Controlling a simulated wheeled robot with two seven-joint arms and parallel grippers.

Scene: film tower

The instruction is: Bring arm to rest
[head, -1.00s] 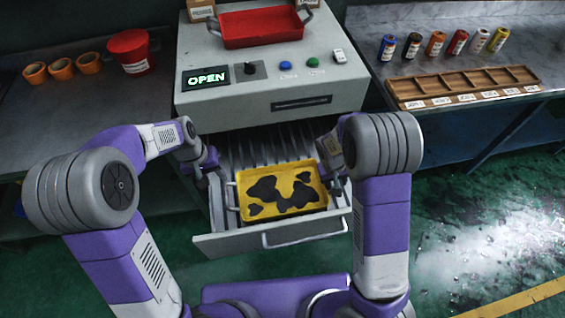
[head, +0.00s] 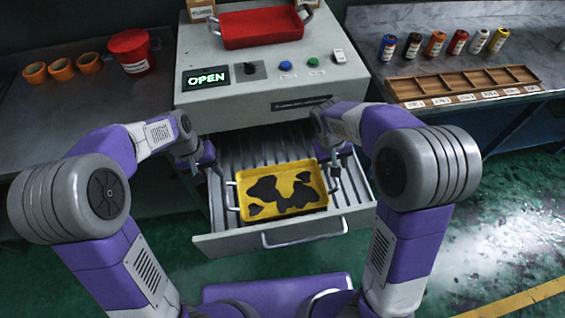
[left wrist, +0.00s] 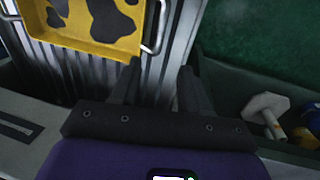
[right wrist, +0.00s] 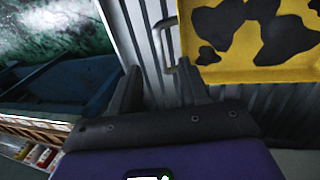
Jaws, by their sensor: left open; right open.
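My left gripper (left wrist: 160,85) is open and empty above the left side of the open drawer (head: 285,235). In the head view it (head: 212,172) is to the left of the yellow tray with black patches (head: 285,192). My right gripper (right wrist: 163,88) is open and empty on the right side of the drawer. In the right wrist view the tray handle (right wrist: 160,48) shows beyond the fingertips, apart from them. The yellow tray rests in the drawer with its handles free. In the left wrist view the tray's other handle (left wrist: 155,25) shows just beyond the fingertips.
The machine (head: 270,85) stands behind the drawer, reading OPEN, with a red tray (head: 262,25) on top. A red bucket (head: 132,50) and orange rings (head: 62,68) sit on the left bench. Several small canisters (head: 436,44) and a wooden compartment rack (head: 465,84) are on the right bench.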

